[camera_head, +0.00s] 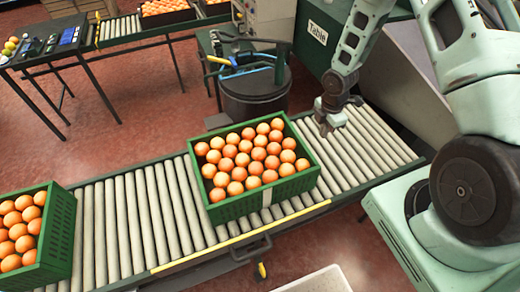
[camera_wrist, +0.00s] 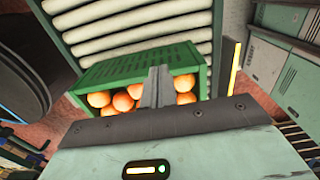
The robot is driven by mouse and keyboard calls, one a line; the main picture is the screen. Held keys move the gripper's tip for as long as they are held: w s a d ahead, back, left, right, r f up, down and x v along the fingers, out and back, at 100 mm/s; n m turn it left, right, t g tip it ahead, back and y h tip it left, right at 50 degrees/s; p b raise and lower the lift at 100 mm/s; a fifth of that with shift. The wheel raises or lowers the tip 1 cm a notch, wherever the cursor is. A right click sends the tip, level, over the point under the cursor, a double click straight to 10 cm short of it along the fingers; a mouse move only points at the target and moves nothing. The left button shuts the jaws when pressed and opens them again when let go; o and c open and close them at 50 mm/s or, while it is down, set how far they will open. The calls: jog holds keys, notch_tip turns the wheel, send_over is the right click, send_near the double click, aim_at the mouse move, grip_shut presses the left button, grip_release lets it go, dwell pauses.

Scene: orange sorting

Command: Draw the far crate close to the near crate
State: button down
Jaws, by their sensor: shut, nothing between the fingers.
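A green crate (camera_head: 268,196) full of oranges stands on the roller conveyor in the middle of the head view. A second green crate (camera_head: 57,238) of oranges stands on the same conveyor at the left edge, partly cut off by the frame. A stretch of bare rollers lies between them. My gripper (camera_head: 325,129) is beyond the right end of the middle crate, over the rollers, pointing down. In the wrist view its fingers (camera_wrist: 158,86) are shut and empty, in front of a green crate (camera_wrist: 135,65) with oranges. I cannot tell whether they touch it.
The roller conveyor (camera_head: 125,223) has a yellow edge strip (camera_head: 240,237) on its front side. Bare rollers lie right of the middle crate. A dark drum (camera_head: 255,95) stands behind the conveyor. Another conveyor with orange crates (camera_head: 165,12) is at the back.

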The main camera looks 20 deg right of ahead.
notch_tip(320, 180, down, 11)
jog(key=b, duration=0.9)
jog(key=s+a+b, duration=0.1)
jog(key=a+b, duration=0.6)
jog(key=a, duration=3.9)
jog(key=shift+s+f, duration=0.2)
jog(key=shift+d+r+p, duration=0.1)
jog(key=shift+d+p, duration=0.3)
jog(key=shift+d, duration=0.85)
notch_tip(320, 180, up, 12)
jog(key=p, duration=0.7)
jog(key=shift+p, duration=0.4)
